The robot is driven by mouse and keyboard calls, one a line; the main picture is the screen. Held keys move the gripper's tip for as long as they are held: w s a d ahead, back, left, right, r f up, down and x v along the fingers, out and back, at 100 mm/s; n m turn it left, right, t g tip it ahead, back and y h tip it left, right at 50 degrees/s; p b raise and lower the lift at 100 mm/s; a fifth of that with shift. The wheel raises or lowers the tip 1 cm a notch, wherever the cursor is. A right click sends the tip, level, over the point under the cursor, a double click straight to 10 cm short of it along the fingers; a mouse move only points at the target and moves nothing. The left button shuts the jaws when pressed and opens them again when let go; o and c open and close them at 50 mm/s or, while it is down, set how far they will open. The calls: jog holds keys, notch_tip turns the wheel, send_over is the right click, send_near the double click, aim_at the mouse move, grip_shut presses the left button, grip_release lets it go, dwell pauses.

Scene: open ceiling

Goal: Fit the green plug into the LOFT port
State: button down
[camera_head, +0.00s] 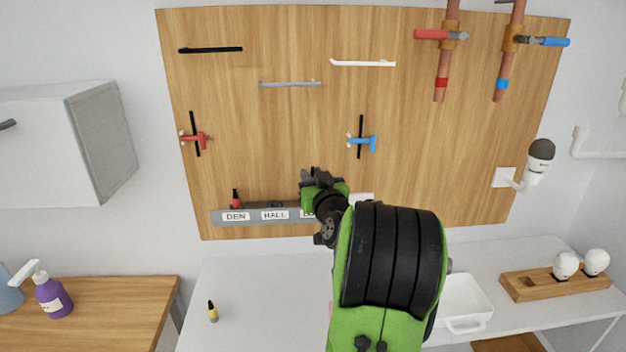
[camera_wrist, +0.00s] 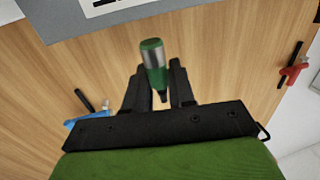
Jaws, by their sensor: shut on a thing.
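The green plug (camera_wrist: 155,65), with a silver band, is between the fingers of my gripper (camera_wrist: 158,85) in the wrist view. My gripper is shut on it, and its green end points away from the palm. In the head view my gripper (camera_head: 318,180) is in front of the board, just above the right part of the grey port strip (camera_head: 222,218). The strip carries DEN, HALL and a third label that starts with "LO", mostly hidden by my arm. The LOFT port itself is hidden. In the wrist view the strip (camera_wrist: 60,18) is apart from the plug.
A red plug (camera_head: 236,201) stands at DEN. A yellow plug (camera_head: 213,312) stands on the white counter (camera_head: 260,300). Red (camera_head: 195,139) and blue (camera_head: 362,142) valve handles are on the wooden board (camera_head: 230,110). A white tray (camera_head: 463,300) is at the right.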

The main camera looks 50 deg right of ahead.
jog(key=shift+f+b, duration=0.6)
jog(key=shift+f, duration=0.3)
jog(key=shift+r, duration=0.1)
jog(key=shift+b, duration=1.05)
dwell(0.6)
jog(key=shift+f+b, duration=1.65)
jog(key=shift+b, duration=0.5)
jog(key=c, duration=0.9)
grip_release()
jog(key=shift+o, duration=0.2)
jog(key=b+v, duration=0.3)
jog(key=v, duration=1.3)
